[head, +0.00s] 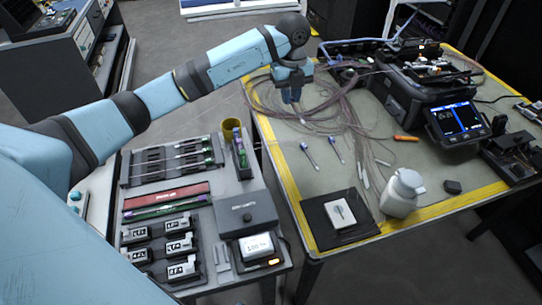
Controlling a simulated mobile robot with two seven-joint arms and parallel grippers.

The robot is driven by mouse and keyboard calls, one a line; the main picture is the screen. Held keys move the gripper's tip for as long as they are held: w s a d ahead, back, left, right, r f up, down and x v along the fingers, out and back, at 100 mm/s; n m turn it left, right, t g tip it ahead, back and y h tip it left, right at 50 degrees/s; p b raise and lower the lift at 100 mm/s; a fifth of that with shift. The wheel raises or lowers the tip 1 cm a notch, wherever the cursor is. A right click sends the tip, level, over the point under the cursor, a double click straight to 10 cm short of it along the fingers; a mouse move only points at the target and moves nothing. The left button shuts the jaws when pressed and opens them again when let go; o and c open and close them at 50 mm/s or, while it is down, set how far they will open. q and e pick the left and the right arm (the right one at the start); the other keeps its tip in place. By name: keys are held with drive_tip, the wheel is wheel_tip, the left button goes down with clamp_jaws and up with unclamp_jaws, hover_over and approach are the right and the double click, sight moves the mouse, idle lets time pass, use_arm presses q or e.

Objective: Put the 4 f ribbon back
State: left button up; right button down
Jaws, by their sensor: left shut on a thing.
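I cannot tell single ribbons apart in the bundle. My right gripper is not in view.
A fusion splicer (425,90) with a lit screen (458,119) stands at the back right. A white bottle (402,194) and a black mat (312,213) are at the front. Two blue-tipped tools (308,152) lie mid-table. A grey cart (200,240) with holders stands at the left.

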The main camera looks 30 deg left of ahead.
use_arm(q)
drive_tip(key=shift+a+r, duration=0.2)
drive_tip(key=shift+r, duration=0.05)
drive_tip(key=shift+a+f, duration=0.1)
drive_tip(key=shift+a, duration=0.05)
drive_tip(key=b, duration=0.1)
hover_over(285, 152)
wheel_tip(285, 152, down, 16)
drive_tip(key=shift+a+r, duration=0.1)
drive_tip(key=shift+r, duration=0.05)
drive_tip(key=shift+f, duration=1.9)
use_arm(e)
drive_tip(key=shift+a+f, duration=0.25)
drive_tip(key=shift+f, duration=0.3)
use_arm(q)
drive_tip(key=shift+f, duration=0.15)
drive_tip(key=o, duration=0.7)
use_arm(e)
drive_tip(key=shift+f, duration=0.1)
